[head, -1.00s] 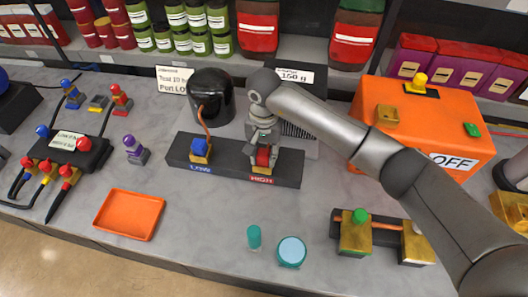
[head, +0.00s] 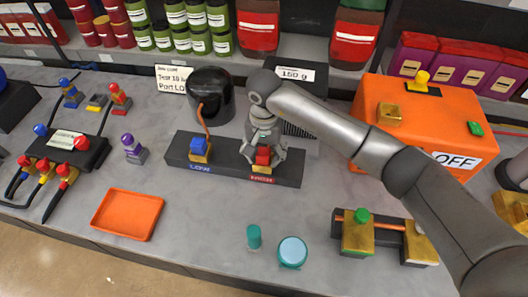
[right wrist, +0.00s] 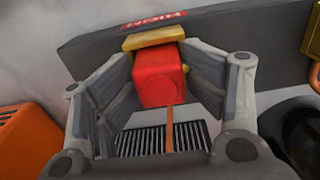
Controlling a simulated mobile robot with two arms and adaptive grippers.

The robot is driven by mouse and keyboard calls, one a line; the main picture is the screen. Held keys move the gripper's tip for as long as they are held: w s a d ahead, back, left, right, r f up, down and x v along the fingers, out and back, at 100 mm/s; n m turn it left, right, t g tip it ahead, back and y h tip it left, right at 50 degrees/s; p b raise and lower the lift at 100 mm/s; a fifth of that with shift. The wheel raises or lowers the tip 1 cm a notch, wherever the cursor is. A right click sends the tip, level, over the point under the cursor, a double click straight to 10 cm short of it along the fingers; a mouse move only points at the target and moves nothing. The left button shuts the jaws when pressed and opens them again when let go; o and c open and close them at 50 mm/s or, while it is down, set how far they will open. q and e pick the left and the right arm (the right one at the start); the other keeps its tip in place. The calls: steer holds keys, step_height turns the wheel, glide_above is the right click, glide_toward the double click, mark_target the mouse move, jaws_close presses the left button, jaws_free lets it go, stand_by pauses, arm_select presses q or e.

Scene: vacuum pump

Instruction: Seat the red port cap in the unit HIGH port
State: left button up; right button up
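The red port cap (head: 263,156) sits on the brass HIGH port (head: 262,169) of the dark block, above the red HIGH label (head: 261,179). In the right wrist view the red cap (right wrist: 158,78) is against the brass port (right wrist: 153,37) and looks straight on it; how deep it sits cannot be seen. My right gripper (head: 264,152) is open, with its fingers spread on both sides of the cap. The right wrist view shows gaps between the cap and the fingers (right wrist: 163,88). My left gripper is not in view.
A blue cap (head: 199,146) sits on the LOW port beside it. A black dome (head: 211,95) stands behind. An orange tray (head: 128,214), a purple-topped piece (head: 133,149) and teal items (head: 292,251) are on the bench. An orange unit (head: 430,120) marked OFF is at right.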

mark_target(264, 151)
steer(key=shift+s+f, duration=0.2)
steer(key=shift+w+r+p, duration=0.1)
steer(key=shift+r+p, duration=0.7)
steer(key=shift+p, duration=0.15)
steer(key=shift+w+r+b, duration=0.1)
steer(key=shift+r+b, duration=0.25)
steer(key=shift+b, duration=0.05)
step_height(264, 151, up, 11)
steer(key=b, duration=0.3)
steer(key=shift+r, duration=0.2)
steer(key=shift+r, duration=0.1)
